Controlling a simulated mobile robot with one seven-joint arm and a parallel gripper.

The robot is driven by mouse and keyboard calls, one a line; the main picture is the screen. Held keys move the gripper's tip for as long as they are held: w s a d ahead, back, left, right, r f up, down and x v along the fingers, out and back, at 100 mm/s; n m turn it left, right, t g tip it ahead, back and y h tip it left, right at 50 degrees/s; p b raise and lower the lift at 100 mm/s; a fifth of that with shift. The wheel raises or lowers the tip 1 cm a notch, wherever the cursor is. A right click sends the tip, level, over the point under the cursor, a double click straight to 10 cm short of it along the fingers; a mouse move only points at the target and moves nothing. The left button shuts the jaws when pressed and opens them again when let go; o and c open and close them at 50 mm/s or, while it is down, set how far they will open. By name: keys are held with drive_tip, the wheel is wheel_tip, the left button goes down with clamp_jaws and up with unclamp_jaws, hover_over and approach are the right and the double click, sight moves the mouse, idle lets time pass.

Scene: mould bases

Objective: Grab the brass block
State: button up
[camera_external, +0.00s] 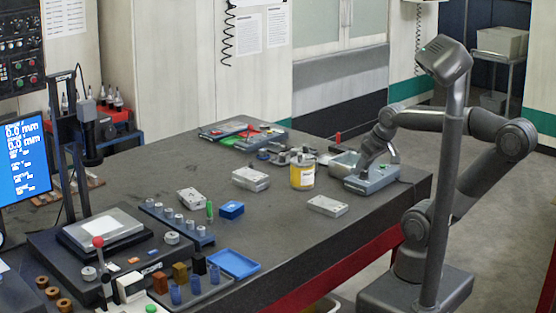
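A small golden-brown block (180,272), which looks like the brass block, stands at the front left of the table. It is in a row with an orange-brown block (160,284), a dark block (199,264) and several blue pieces on a grey tray. My gripper (366,168) points down at the far right end of the table, over a grey box-like fixture (372,184). It is far from the golden-brown block. Its fingers are small and partly lost against the fixture, so I cannot tell whether they are open or touching it.
A yellow tin (303,171) stands just left of the fixture. Metal mould blocks (251,179) (327,206) lie mid-table. A blue tray (234,264) and a rack of metal cylinders (178,224) are near the row. A red-knobbed lever (99,243) stands left. The dark tabletop at front centre is clear.

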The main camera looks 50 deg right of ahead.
idle(0.8)
drive_tip(key=w+a+r+m+g+y, duration=0.1)
drive_tip(key=w+a+r+m+y, duration=0.3)
drive_tip(key=w+a, duration=0.8)
drive_tip(key=m+g+y, duration=0.2)
drive_tip(key=m+g, duration=0.3)
drive_tip(key=m, duration=0.9)
hover_over(179, 265)
drive_tip(key=d, duration=0.5)
wheel_tip(179, 265, down, 8)
drive_tip(key=x, duration=0.5)
drive_tip(key=shift+s+a, duration=0.15)
drive_tip(key=shift+a, duration=0.2)
drive_tip(key=shift+x, duration=2.7)
drive_tip(key=shift+w, duration=0.25)
